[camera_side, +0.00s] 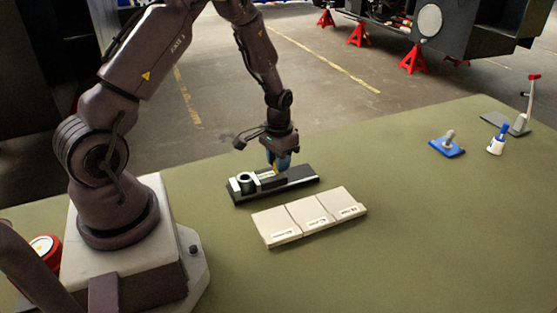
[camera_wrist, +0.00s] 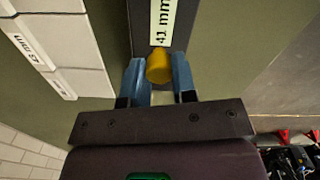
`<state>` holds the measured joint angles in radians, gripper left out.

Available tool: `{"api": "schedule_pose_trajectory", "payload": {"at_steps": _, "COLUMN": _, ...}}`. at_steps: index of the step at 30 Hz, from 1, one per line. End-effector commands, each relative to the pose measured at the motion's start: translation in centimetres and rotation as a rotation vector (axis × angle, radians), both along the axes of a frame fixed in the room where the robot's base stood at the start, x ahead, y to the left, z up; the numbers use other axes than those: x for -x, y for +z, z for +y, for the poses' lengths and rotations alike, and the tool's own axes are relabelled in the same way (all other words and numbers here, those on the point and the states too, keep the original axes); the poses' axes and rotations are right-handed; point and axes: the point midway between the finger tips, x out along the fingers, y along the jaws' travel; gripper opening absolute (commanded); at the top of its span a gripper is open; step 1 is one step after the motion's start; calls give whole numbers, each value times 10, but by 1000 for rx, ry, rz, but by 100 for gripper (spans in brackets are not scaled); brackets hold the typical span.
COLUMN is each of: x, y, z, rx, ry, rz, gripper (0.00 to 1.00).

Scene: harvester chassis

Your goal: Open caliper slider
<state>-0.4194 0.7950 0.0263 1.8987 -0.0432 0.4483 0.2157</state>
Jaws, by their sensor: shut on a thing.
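The caliper (camera_side: 299,175) lies on the green table as a dark bar, with a grey ring-shaped part (camera_side: 246,182) near its left end. In the wrist view its dark body (camera_wrist: 143,12) carries a light label reading "41 mm" (camera_wrist: 163,22). A yellow rounded knob (camera_wrist: 159,66) stands just below that label. My gripper (camera_wrist: 158,78) has its two blue fingers on either side of the knob, shut on it. In the side view my gripper (camera_side: 279,163) points down over the caliper's middle; the fingertips are partly hidden there.
A beige tray with three labelled sections (camera_side: 308,216) lies in front of the caliper. A blue-based part (camera_side: 447,146), a white-and-blue piece (camera_side: 496,141) and a grey stand with a red-tipped rod (camera_side: 521,124) are at the far right. The table's right front is clear.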

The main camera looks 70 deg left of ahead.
Motion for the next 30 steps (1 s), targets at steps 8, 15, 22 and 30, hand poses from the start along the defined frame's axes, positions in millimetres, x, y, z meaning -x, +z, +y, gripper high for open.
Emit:
{"api": "schedule_pose_trajectory", "payload": {"at_steps": 8, "x": -28, "y": 0, "z": 0, "rx": 0, "ry": -1, "rz": -1, "gripper": 0}}
{"api": "schedule_pose_trajectory", "payload": {"at_steps": 15, "x": -28, "y": 0, "z": 0, "rx": 0, "ry": 0, "rz": -1, "gripper": 0}}
{"api": "schedule_pose_trajectory", "payload": {"at_steps": 22, "x": -28, "y": 0, "z": 0, "rx": 0, "ry": 0, "rz": -1, "gripper": 51}}
{"api": "schedule_pose_trajectory", "payload": {"at_steps": 30, "x": -28, "y": 6, "z": 0, "rx": -1, "ry": 0, "rz": -3, "gripper": 51}}
